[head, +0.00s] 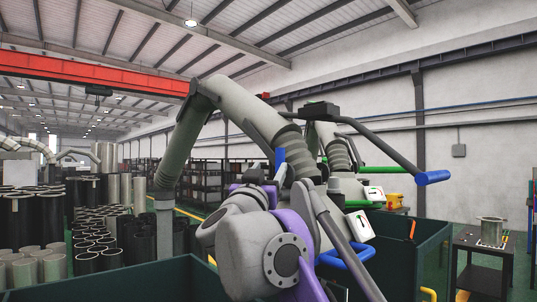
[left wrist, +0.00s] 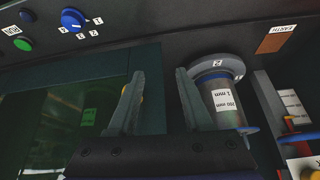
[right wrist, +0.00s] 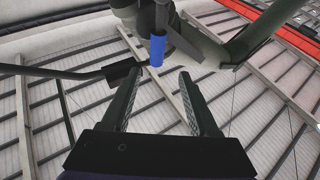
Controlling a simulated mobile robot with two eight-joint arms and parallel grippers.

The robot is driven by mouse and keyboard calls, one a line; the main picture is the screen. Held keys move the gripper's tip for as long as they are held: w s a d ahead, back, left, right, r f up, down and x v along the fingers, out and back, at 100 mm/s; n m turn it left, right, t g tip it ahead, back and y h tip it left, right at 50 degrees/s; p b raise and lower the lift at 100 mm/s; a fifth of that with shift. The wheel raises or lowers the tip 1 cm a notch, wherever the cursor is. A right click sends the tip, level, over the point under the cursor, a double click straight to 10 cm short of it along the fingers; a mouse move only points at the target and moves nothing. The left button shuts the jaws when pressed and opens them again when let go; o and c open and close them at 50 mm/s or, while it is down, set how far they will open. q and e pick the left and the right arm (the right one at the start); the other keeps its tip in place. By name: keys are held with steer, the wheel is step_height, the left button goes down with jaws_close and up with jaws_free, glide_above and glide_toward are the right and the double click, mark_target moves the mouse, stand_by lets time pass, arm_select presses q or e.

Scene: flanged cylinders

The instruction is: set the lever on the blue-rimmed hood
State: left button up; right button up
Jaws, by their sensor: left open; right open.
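The blue-rimmed hood shows partly in the head view, with its blue rim (head: 345,262) low and right of centre. A white plate (head: 360,226) with green and red marks sits above that rim. I cannot make out the lever's setting; my purple-and-grey arm covers much of the hood. My right gripper (head: 262,178) is near the picture's middle, partly hidden. In the right wrist view it is open and empty, facing the roof, with a blue grip (right wrist: 157,50) beyond its fingertips. My left gripper (left wrist: 160,72) is open and empty before a dark panel, with a labelled flanged cylinder (left wrist: 222,98) on its right.
A grey duct arm (head: 250,108) arches across the head view. A dark bar ends in a blue grip (head: 432,177) at right. A green rim (head: 370,169) stands farther back. A small table (head: 483,255) is at right. Several cylinders (head: 95,240) crowd the left.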

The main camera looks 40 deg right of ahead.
mark_target(279, 154)
steer(key=d+r, duration=0.1)
steer(key=w+d+r+p, duration=0.1)
steer(key=d, duration=0.1)
steer(key=shift+r, duration=0.25)
steer(key=x, duration=0.2)
steer(key=p+x, duration=0.1)
steer(key=x, duration=0.1)
steer(key=p+x, duration=0.1)
steer(key=x, duration=0.1)
steer(key=shift+w+d+f, duration=0.1)
steer(key=shift+w+f, duration=0.1)
steer(key=shift+w, duration=0.3)
arm_select(q)
steer(key=shift+t, duration=0.4)
steer(key=r, duration=0.1)
steer(key=w+r, duration=0.1)
steer(key=r, duration=0.1)
steer(key=w+r, duration=0.1)
steer(key=r, duration=0.1)
steer(key=shift+w, duration=0.1)
arm_select(e)
steer(key=shift+s, duration=0.1)
jaws_close()
